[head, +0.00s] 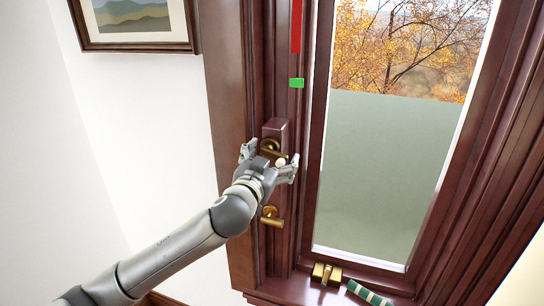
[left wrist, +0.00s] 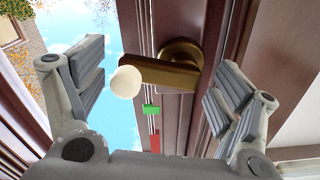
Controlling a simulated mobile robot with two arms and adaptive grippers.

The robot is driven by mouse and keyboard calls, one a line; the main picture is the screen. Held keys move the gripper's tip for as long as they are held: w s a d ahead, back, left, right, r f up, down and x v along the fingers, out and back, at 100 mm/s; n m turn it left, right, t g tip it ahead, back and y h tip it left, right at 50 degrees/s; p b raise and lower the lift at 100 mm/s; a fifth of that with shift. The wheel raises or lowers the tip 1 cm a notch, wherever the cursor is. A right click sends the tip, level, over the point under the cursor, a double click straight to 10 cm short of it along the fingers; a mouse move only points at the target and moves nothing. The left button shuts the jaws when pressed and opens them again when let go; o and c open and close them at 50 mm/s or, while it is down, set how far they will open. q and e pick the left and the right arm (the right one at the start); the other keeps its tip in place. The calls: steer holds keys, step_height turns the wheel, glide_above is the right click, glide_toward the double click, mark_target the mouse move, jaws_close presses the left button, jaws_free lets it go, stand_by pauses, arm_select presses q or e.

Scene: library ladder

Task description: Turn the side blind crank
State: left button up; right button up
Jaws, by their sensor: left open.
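The side blind crank has a brass arm (head: 270,146) on the dark red window frame, with a white ball knob (head: 281,162). In the left wrist view the brass arm (left wrist: 160,71) runs leftward from its round hub to the white knob (left wrist: 126,83). My left gripper (head: 269,160) is open, its fingers on either side of the crank. In the left wrist view the gripper (left wrist: 158,82) has the knob and arm between its fingers, with gaps on both sides; neither finger visibly touches them. My right gripper is not in view.
A second brass fitting (head: 270,215) sits lower on the frame. A green marker (head: 296,83) is under a red strip (head: 297,25). A grey-green blind (head: 380,165) covers the lower pane. A brass latch (head: 327,274) and a green-striped object (head: 368,294) are on the sill.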

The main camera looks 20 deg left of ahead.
arm_select(q)
steer(key=c, duration=1)
steer(key=shift+m, duration=0.4)
steer(key=m, duration=0.1)
steer(key=m+p, duration=0.1)
steer(key=m, duration=0.1)
steer(key=shift+a+f, duration=0.15)
steer(key=shift+f, duration=0.15)
steer(key=shift+a+f+m+p, duration=0.25)
steer(key=shift+m+p, duration=0.7)
steer(key=shift+m, duration=0.9)
steer(key=shift+a+f+m+p, duration=0.25)
steer(key=shift+m+p, duration=0.65)
steer(key=shift+m, duration=1)
steer(key=shift+a+f+m+p, duration=0.15)
steer(key=shift+a+m+p, duration=0.2)
steer(key=shift+m+p, duration=1.05)
steer(key=shift+m+b, duration=0.35)
steer(key=shift+m, duration=0.3)
